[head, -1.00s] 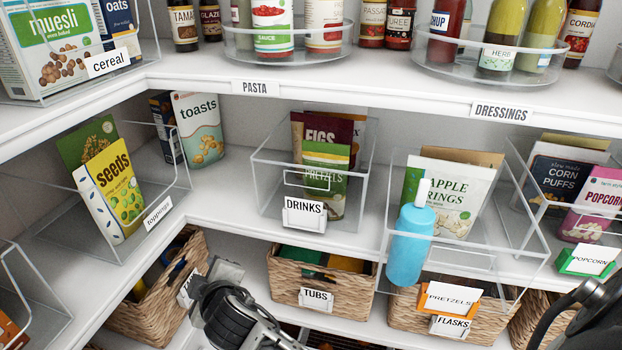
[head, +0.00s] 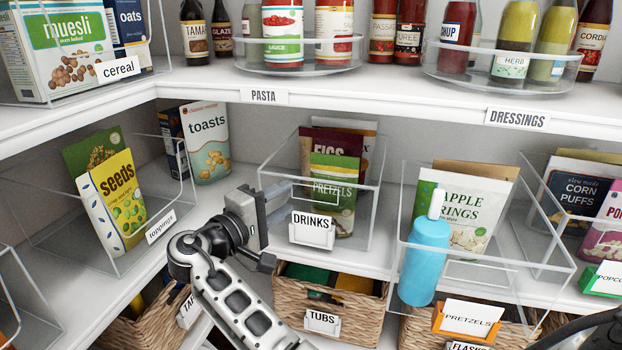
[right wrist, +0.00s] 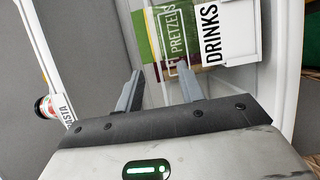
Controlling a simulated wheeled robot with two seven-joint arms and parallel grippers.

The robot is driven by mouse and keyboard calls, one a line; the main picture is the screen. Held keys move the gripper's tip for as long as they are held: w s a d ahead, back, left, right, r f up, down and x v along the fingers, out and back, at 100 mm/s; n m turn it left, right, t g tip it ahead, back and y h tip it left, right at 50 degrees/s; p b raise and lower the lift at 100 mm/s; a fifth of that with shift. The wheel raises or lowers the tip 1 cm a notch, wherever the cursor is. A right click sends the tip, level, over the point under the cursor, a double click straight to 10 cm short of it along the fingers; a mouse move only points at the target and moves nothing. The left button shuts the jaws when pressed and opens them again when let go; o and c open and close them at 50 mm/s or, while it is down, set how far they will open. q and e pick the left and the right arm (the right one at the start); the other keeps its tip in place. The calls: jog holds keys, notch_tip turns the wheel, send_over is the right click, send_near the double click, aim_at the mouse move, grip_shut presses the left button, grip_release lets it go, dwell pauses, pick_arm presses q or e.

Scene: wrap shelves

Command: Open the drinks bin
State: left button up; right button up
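The drinks bin (head: 372,200) is a clear open-topped bin on the middle shelf, with a white DRINKS label (head: 312,229) and a clear rectangular handle on its front. It holds a green and white PRETZELS packet, a dark FIGS packet and another behind. The label also shows in the right wrist view (right wrist: 211,35), turned sideways. My right gripper (head: 277,200) is at the bin's front left corner, left of the label. In the right wrist view its two fingers (right wrist: 160,88) are apart with nothing clearly between them, pointing at the bin front. Contact cannot be told. My left gripper is not visible.
A clear bin with a blue bottle (head: 424,260) at its front stands to the right. A toppings bin (head: 120,262) and a toasts box (head: 206,145) are to the left. A wicker TUBS basket (head: 358,318) is below. The PASTA shelf (head: 350,105) runs above.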

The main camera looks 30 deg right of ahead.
aim_at(311, 183)
jog(key=p+x, duration=0.1)
jog(key=x, duration=0.8)
jog(key=shift+d+f, duration=0.1)
jog(key=shift+d, duration=0.05)
grip_shut()
